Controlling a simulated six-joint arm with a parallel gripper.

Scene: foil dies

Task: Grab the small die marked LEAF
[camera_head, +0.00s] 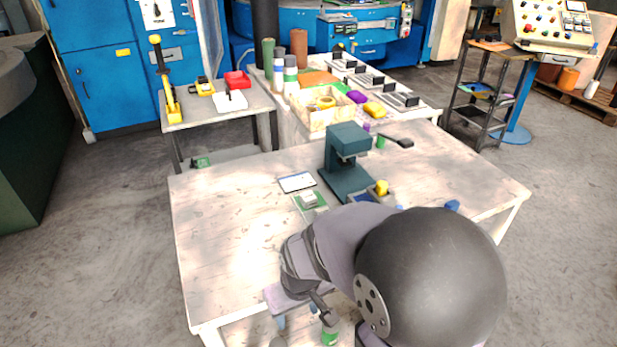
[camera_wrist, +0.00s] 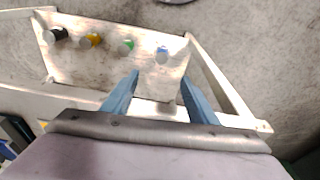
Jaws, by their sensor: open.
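My gripper (camera_wrist: 160,90) is open in the wrist view, with two blue fingers apart and nothing between them. In the head view my gripper is low at the front edge of the worktable (camera_head: 225,230), partly hidden by my arm. I cannot make out a die marked LEAF in either view; no lettering is readable. Small items near the teal press (camera_head: 346,160) are partly hidden by my arm.
A white card (camera_head: 296,182) and a green pad (camera_head: 309,203) lie left of the press. A yellow knob (camera_head: 382,187) is beside it. The table's left side is clear.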

